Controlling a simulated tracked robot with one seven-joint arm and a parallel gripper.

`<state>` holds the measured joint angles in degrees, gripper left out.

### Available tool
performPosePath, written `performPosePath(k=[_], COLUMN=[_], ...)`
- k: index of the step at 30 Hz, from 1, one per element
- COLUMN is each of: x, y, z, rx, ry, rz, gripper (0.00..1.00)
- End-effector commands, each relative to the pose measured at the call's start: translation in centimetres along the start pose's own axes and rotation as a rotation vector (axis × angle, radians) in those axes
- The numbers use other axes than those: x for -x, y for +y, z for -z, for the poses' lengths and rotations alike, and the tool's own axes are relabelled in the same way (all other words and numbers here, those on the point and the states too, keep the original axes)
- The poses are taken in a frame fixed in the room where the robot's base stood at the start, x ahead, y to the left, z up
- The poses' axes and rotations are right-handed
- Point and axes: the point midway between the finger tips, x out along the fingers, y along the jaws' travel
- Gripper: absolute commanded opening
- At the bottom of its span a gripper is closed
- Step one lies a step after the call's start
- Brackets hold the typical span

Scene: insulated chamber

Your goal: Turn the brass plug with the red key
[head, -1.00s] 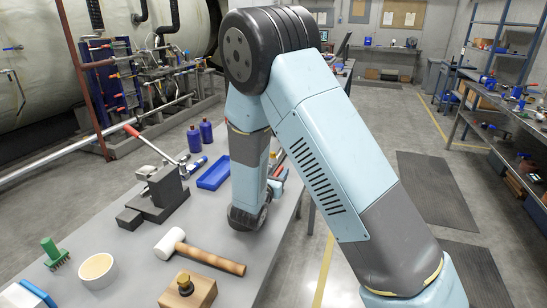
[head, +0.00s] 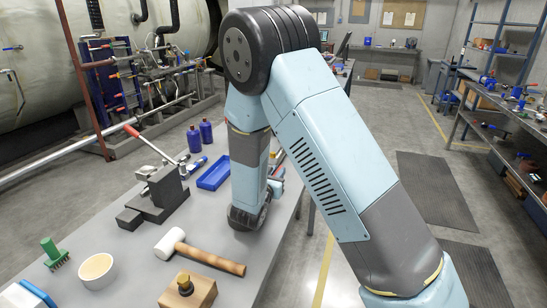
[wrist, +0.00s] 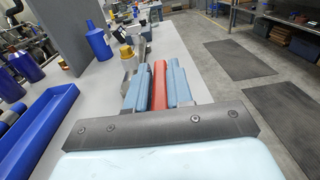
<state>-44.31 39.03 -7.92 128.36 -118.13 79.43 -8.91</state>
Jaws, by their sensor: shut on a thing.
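My gripper (wrist: 157,88) is shut on the red key (wrist: 159,82), which shows as a red bar between the two light-blue fingers in the wrist view. Just beyond the fingertips is a grey metal body with a brass-yellow part (wrist: 127,53), which looks like the brass plug. The key's far end is hidden, so I cannot tell whether it is seated in the plug. In the head view my arm hides most of the gripper and the plug; only a finger edge shows at its right.
A blue tray (head: 214,173) and blue bottles (head: 206,131) stand left of my gripper. The table's right edge is close to my gripper.

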Motion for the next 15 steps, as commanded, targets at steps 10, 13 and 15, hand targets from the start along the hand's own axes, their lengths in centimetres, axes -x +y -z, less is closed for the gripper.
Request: performPosePath(k=[10,13,15], x=[0.0,-0.01,-0.01], y=[0.01,0.02,0.01], z=[-0.11,-0.57,-1.0], rx=[-0.001,-0.001,-0.001], ry=[-0.001,-0.001,-0.001], rz=[0.0,0.0,0.0], gripper=[0.0,0.0,0.0])
